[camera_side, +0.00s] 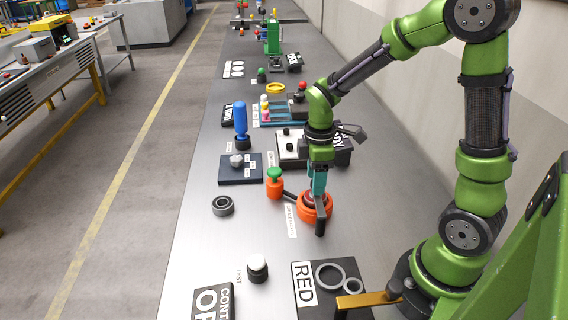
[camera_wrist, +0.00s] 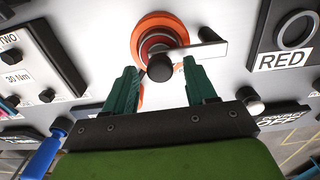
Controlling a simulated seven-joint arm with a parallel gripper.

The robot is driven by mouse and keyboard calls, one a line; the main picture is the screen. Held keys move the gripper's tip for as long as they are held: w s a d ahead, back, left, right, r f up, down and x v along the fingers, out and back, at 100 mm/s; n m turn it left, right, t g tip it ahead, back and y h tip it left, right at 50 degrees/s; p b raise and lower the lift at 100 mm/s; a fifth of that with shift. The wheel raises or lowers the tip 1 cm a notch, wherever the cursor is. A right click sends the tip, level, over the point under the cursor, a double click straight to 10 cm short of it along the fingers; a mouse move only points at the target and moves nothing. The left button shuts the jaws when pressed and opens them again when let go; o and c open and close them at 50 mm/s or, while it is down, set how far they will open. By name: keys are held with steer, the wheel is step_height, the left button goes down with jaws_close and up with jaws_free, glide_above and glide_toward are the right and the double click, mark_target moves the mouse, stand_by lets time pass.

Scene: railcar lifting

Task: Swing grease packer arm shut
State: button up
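The grease packer has a round orange base (camera_side: 327,200) with a darker red centre; the base also shows in the wrist view (camera_wrist: 148,26). A silver bar (camera_wrist: 205,50) lies across it, with a dark knob (camera_wrist: 208,35) near its outer end. In the side view a black upright handle (camera_side: 320,228) stands at the base's near edge. A second dark round knob (camera_wrist: 160,70) shows at the base's lower edge in the wrist view. My gripper (camera_side: 318,190) points down over the base; its teal fingers (camera_wrist: 160,66) are apart, with nothing visibly held. Contact cannot be told.
A dark ring (camera_side: 223,206) lies further left. A plate marked RED (camera_side: 303,285) and a white-capped button (camera_side: 258,268) are nearer the camera. A blue handle (camera_side: 241,120) stands behind.

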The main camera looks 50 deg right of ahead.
mark_target(316, 200)
step_height(316, 200, up, 17)
stand_by(0.6)
steer(key=s+a+f+m+t+y, duration=0.1)
steer(key=s+a+m+t+y, duration=0.1)
steer(key=s+a+m+t, duration=0.5)
steer(key=s+m, duration=0.2)
steer(key=m, duration=0.4)
steer(key=shift+a, duration=0.2)
stand_by(0.8)
